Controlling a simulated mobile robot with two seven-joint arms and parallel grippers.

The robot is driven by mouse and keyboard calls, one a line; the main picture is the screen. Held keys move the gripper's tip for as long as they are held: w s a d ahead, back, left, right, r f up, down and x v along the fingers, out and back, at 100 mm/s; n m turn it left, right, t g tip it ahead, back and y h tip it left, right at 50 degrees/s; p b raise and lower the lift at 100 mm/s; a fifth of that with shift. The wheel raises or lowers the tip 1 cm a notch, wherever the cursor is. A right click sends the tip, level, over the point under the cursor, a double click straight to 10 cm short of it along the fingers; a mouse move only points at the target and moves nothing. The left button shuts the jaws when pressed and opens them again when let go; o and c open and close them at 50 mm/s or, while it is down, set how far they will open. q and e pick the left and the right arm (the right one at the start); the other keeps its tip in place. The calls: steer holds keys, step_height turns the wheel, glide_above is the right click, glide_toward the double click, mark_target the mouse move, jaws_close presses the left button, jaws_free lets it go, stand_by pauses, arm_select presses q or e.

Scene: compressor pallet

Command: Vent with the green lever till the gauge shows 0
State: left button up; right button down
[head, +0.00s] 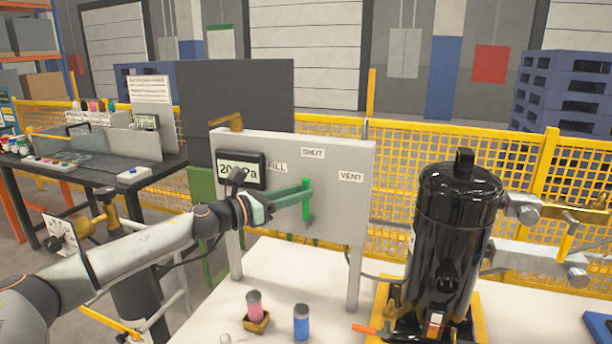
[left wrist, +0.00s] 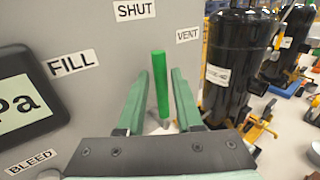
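The green lever (head: 307,203) stands upright on the grey panel (head: 345,215), its tip toward the SHUT label (head: 312,153). The VENT label (head: 351,176) is to its right and the FILL label is to its left. The gauge (head: 232,168) shows a number starting with 20 and ending in Pa; my wrist partly covers it. My left gripper (head: 300,195) is at the lever. In the left wrist view the green lever (left wrist: 160,85) stands between the two open fingers (left wrist: 160,100), with a gap visible on each side. My right gripper is not in view.
A black compressor (head: 452,240) stands right of the panel on a yellow base. A brass-coloured handle (head: 228,121) sits at the panel's top left. Yellow fencing runs behind.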

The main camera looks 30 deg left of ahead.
arm_select(q)
steer(key=shift+p+x, duration=0.65)
steer(key=shift+x, duration=0.85)
steer(key=shift+c, duration=0.3)
jaws_close()
